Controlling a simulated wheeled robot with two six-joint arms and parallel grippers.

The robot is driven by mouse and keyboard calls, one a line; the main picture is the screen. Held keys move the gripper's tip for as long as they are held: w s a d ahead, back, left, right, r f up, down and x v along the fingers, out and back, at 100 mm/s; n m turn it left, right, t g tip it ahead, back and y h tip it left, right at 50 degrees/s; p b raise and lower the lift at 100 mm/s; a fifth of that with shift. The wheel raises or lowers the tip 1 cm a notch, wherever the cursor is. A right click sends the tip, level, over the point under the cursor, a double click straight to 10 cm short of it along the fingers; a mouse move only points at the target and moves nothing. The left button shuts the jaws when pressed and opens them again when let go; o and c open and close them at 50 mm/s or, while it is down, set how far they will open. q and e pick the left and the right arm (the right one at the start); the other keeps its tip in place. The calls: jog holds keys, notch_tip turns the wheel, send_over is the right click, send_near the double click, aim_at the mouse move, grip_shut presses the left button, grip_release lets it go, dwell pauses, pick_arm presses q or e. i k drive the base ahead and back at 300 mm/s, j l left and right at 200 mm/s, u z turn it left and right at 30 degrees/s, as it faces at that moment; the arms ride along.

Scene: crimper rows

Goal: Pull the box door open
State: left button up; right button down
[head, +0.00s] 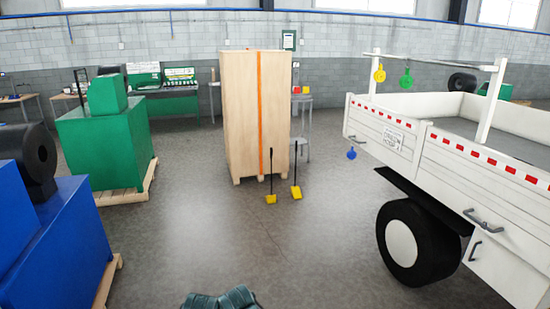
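A white box (500,268) hangs under the bed of the white truck at the lower right. Its front looks closed, and a dark handle (475,251) is on it near the left edge. A second dark handle (482,221) sits just above on the truck's side panel. The lower right part of the box is cut off by the frame. No gripper shows clearly. Only a dark green-grey part of my own body shows at the bottom edge.
The truck's black wheel (414,243) stands left of the box. A tall wooden crate (241,120) with an orange strap stands ahead, with yellow-ended tools (271,198) before it. Green (105,150) and blue (48,245) machines stand left. The floor between is clear.

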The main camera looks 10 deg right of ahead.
aim_at(519, 283)
jog(key=i+z, duration=0.35)
jog(key=i, duration=0.2)
jog(key=i+z, duration=0.4)
jog(key=i, duration=0.2)
jog(key=i+j+z, duration=0.35)
jog(key=i, duration=0.2)
jog(key=i+l+z, duration=0.15)
jog(key=i+z, duration=1.15)
jog(key=i+j+z, duration=0.1)
jog(key=z, duration=1)
